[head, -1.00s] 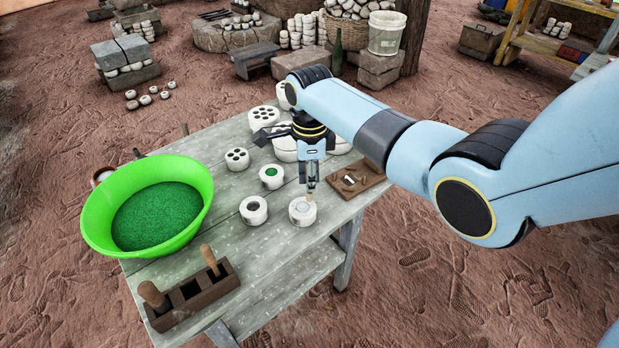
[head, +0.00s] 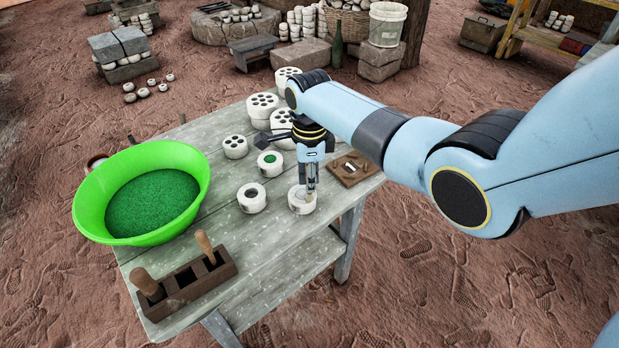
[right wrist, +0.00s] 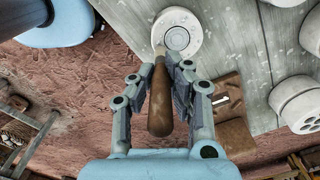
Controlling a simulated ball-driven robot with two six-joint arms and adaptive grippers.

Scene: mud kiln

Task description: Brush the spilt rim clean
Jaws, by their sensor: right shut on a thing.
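My right gripper (head: 309,184) is shut on a brush with a brown wooden handle (right wrist: 160,105). The brush points down at a squat white round mould (head: 301,200) at the table's front right edge. In the right wrist view this mould (right wrist: 190,50) has a pale ring around a grey round centre. The brush tip is over or on its top; I cannot tell if it touches. Spilt grains on its rim are too small to make out. My left gripper is out of view.
A green basin (head: 90,215) of green grains stands on the left of the table. A wooden rack (head: 190,290) with handled tools is at the front. White moulds, one with green inside (head: 270,160), stand nearby. A brown board (head: 365,175) lies right.

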